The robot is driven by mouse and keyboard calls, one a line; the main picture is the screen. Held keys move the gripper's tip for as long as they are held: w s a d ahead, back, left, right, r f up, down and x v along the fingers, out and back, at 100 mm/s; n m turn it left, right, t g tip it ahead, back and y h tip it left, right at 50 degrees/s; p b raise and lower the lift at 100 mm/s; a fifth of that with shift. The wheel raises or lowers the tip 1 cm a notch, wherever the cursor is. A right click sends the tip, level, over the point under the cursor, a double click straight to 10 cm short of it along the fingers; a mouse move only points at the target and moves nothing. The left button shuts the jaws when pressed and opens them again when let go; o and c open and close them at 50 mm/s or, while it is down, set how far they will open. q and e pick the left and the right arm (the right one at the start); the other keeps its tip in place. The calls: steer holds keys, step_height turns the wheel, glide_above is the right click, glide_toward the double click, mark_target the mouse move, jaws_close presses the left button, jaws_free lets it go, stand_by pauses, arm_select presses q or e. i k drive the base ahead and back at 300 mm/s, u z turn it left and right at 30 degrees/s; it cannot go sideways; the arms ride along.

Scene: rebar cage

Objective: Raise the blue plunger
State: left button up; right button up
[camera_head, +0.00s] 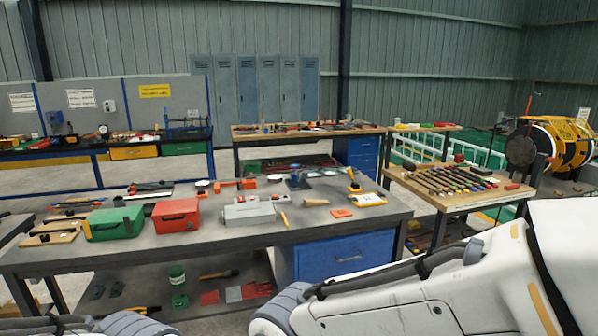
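I cannot make out a blue plunger for certain. A small dark blue object (297,181) stands at the back of the grey workbench (245,239), right of the orange tools; it is too small to identify. Neither of my grippers shows. Parts of my arms cross the bottom of the view, at the lower right and lower left, and hide the floor there.
The workbench carries a green toolbox (115,224), a red toolbox (176,216) and a grey box (249,212). A blue drawer unit (345,257) is under it. A wooden-topped table (455,197) with a row of tools stands at right. Lockers (257,88) line the back wall.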

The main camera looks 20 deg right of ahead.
mark_target(294, 166)
steer(key=z, duration=0.55)
steer(key=i, duration=0.6)
steer(key=z, duration=0.8)
steer(key=i, duration=1.7)
steer(key=u, duration=1.2)
steer(key=i, duration=0.7)
steer(key=u, duration=0.7)
